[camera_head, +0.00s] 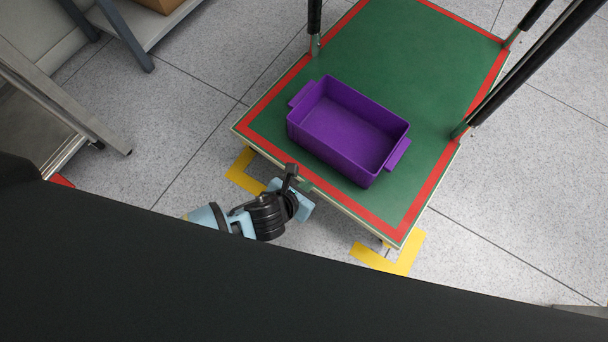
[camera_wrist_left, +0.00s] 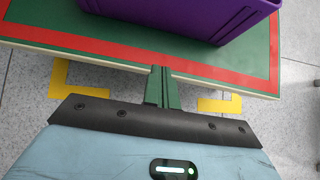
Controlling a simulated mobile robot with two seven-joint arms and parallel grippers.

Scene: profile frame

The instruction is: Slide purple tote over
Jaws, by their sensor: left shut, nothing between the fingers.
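The purple tote (camera_head: 348,132) is an empty open box with a handle at each end. It sits upright on the green, red-bordered platform (camera_head: 410,60), near the platform's front edge. My left gripper (camera_head: 305,187) is at that front edge, just short of the tote, and apart from it. In the left wrist view its fingers (camera_wrist_left: 162,75) are together with nothing between them, pointing at the tote (camera_wrist_left: 190,18). The tote is cut off by the top of that view. My right gripper does not show in either view.
Dark posts (camera_head: 530,60) rise from the platform's sides. Yellow corner marks (camera_head: 395,255) lie on the grey floor by its front corners. A metal shelf frame with a cardboard box (camera_head: 160,4) stands at the upper left. Green surface is clear behind the tote.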

